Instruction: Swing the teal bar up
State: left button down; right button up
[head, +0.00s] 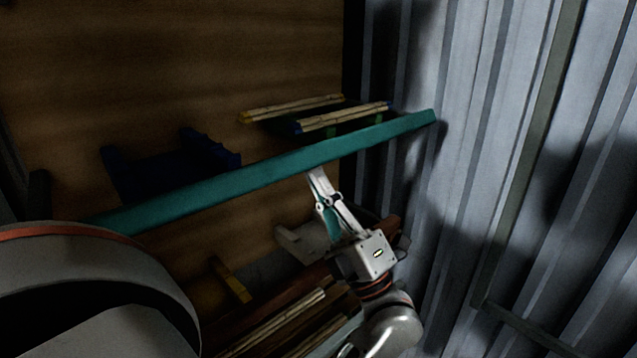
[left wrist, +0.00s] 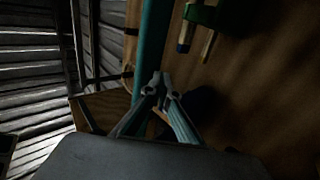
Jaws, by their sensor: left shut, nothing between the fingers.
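The long teal bar (head: 250,178) runs slantwise across the head view, from low at the left to higher at the right. My left gripper (head: 317,174) is below the bar, with its fingertips at or very near its lower edge. I cannot tell whether they touch. The gripper is shut and empty. In the left wrist view its fingertips (left wrist: 161,80) are together beside the teal bar (left wrist: 152,45), which runs upward out of the frame. My right gripper is not in view.
Two pale sticks with coloured ends, one of them the front stick (head: 345,117), lie behind the bar. A dark blue bracket (head: 165,175) is at the left. More pale sticks (head: 270,325) lie below. A corrugated metal wall (head: 480,130) stands at the right.

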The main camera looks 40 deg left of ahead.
aim_at(320, 162)
pick_arm(q)
jog(key=shift+r, duration=0.2)
jog(key=shift+d+r, duration=0.2)
jog(key=shift+r, duration=0.7)
jog(key=shift+a+r, duration=0.15)
jog(key=shift+r, duration=0.65)
